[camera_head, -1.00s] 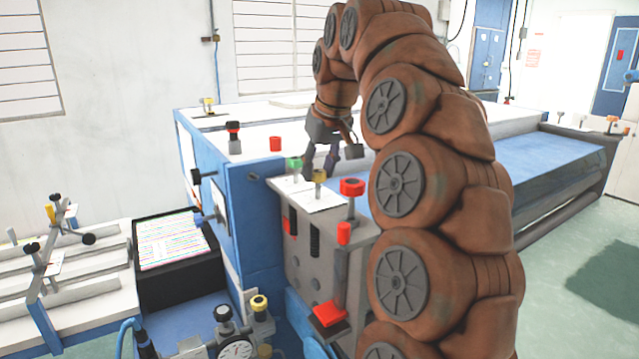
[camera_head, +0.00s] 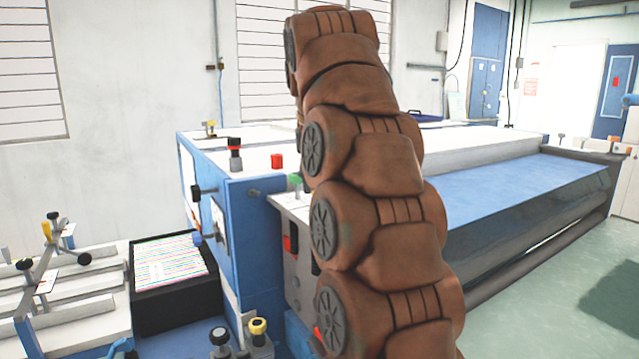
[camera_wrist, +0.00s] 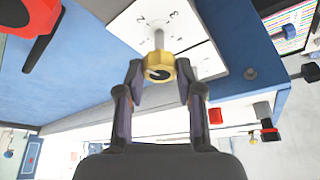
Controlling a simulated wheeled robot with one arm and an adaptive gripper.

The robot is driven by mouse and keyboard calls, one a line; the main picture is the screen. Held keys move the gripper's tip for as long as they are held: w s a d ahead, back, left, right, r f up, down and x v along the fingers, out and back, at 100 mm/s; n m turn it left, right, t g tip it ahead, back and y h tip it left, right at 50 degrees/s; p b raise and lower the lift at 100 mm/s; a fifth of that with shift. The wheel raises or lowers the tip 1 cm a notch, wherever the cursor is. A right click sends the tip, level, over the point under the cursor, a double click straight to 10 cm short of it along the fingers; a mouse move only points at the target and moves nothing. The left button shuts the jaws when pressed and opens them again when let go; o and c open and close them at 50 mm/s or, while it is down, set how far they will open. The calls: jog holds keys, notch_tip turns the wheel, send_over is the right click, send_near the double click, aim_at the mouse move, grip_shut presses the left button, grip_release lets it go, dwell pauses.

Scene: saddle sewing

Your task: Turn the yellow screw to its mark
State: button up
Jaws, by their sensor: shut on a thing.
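The yellow screw (camera_wrist: 159,67) is a knurled knob with a dark centre on a pale shaft, in the middle of the wrist view. It rises from a white plate (camera_wrist: 195,57) printed with numbers and lines. My gripper (camera_wrist: 160,80) has a finger on each side of the knob and is shut on it. In the head view my arm hides the yellow screw and my gripper. Which number the screw points to cannot be told.
A red knob (camera_wrist: 28,15) stands close by at the upper left of the wrist view. A green screw (camera_head: 295,180) shows just left of my arm in the head view. A red cap (camera_head: 277,161) and a black-and-red knob (camera_head: 235,154) stand on the machine top behind.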

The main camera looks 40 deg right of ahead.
dwell(0.3)
jog(key=o, duration=1.2)
jog(key=shift+c, duration=0.2)
jog(key=shift+r+n, duration=0.1)
jog(key=shift+n, duration=0.2)
